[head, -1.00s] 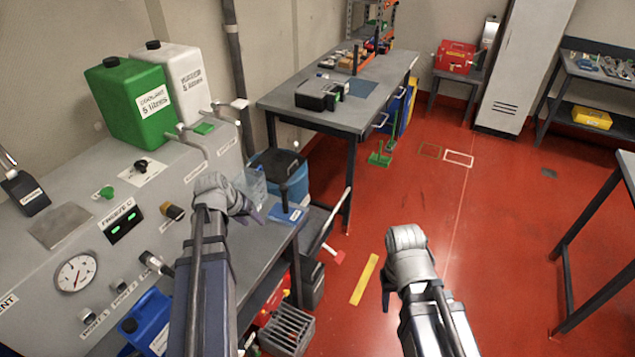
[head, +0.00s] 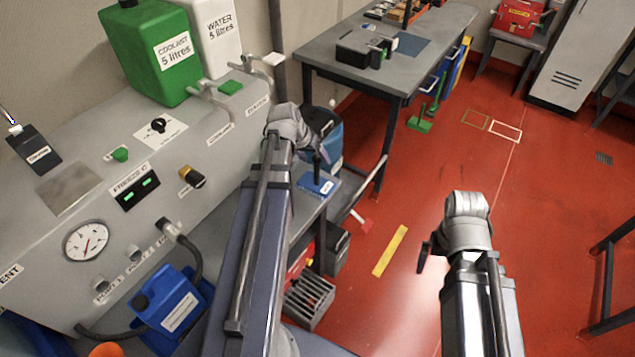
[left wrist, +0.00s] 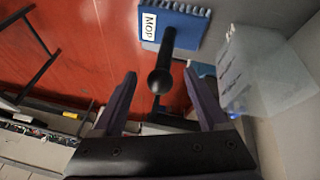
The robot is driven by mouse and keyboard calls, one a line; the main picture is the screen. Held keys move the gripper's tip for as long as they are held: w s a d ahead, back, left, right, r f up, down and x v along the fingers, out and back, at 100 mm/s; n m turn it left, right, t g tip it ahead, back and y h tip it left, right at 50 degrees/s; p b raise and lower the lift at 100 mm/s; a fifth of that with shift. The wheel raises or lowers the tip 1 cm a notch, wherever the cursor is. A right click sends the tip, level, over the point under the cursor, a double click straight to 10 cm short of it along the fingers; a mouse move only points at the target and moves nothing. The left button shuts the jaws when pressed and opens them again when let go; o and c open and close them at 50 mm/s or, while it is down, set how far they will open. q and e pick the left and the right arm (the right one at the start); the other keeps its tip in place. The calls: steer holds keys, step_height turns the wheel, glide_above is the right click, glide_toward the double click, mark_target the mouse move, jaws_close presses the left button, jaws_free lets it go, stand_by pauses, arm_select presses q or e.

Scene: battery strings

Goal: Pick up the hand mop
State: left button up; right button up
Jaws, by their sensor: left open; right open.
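The hand mop is a blue block with a white MOP label and a dark, round-ended handle. In the left wrist view the mop (left wrist: 186,28) lies on a grey surface, its handle pointing toward the camera between my fingers. In the head view the mop (head: 319,184) lies on the grey bench, just below my left gripper (head: 316,155). My left gripper in the wrist view (left wrist: 159,78) is open, its two purple fingers on either side of the handle end, with no clear contact. My right gripper (head: 424,256) is open and empty over the red floor.
A clear plastic container (left wrist: 262,80) stands close beside the mop in the left wrist view. The grey machine panel (head: 75,195) with gauge and a green coolant can (head: 150,50) is at left.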

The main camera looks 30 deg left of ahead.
mark_target(317, 172)
arm_select(q)
steer(key=b+x, duration=0.4)
steer(key=x, duration=0.1)
steer(key=shift+w+a, duration=0.1)
steer(key=shift+w, duration=0.3)
steer(key=shift+r, duration=0.1)
jaws_close()
stand_by(1.0)
